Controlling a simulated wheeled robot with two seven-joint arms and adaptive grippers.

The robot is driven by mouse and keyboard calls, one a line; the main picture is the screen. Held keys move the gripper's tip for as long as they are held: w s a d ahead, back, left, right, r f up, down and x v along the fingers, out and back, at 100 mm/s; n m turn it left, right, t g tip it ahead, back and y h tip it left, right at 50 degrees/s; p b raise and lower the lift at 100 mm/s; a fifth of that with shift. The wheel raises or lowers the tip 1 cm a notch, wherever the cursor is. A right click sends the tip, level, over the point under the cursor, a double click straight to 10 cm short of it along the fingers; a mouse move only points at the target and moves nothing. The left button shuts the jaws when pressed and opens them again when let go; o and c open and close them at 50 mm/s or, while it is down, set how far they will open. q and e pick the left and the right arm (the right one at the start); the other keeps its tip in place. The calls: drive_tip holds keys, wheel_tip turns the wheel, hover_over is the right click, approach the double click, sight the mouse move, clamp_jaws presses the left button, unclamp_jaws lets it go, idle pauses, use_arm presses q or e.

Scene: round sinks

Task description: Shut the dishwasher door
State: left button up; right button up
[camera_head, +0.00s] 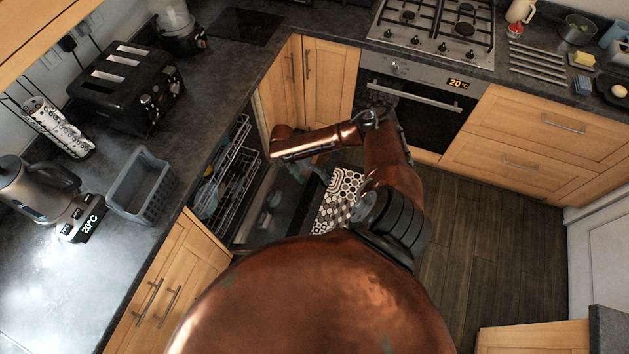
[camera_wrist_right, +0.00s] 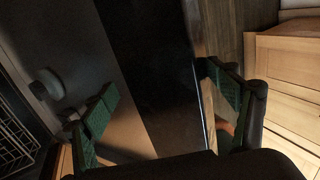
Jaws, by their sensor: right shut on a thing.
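The dishwasher stands open under the left counter, its door (camera_head: 278,218) swung down low over the floor. Its racks (camera_head: 228,178) show in the opening. My right gripper (camera_head: 312,172), partly hidden by my copper arm, is down at the door. In the right wrist view, its green-padded fingers (camera_wrist_right: 165,112) stand well apart, shut on the dishwasher door (camera_wrist_right: 150,70) across its dark edge strip. The door's grey inner face lies toward the left finger. The exact contact is in shadow. My left gripper is not in view.
A patterned mat (camera_head: 340,192) lies on the dark wood floor (camera_head: 500,240) beside the door. Wooden cupboards (camera_head: 180,270) flank the dishwasher. An oven (camera_head: 420,105) stands behind. The floor at right is clear. A grey basket (camera_head: 142,187) sits on the left counter.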

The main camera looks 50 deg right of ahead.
drive_tip(key=shift+w+a+f, duration=0.15)
drive_tip(key=shift+w+a, duration=0.35)
drive_tip(key=shift+w, duration=0.15)
drive_tip(key=o, duration=1.3)
drive_tip(key=shift+o, duration=0.8)
drive_tip(key=shift+w+f, duration=0.15)
drive_tip(key=shift+f, duration=0.05)
drive_tip(key=shift+o, duration=0.2)
drive_tip(key=shift+s+d, duration=0.25)
drive_tip(key=shift+s, duration=0.1)
drive_tip(key=v, duration=1.2)
drive_tip(key=shift+s+d+r, duration=0.1)
drive_tip(key=shift+s, duration=0.05)
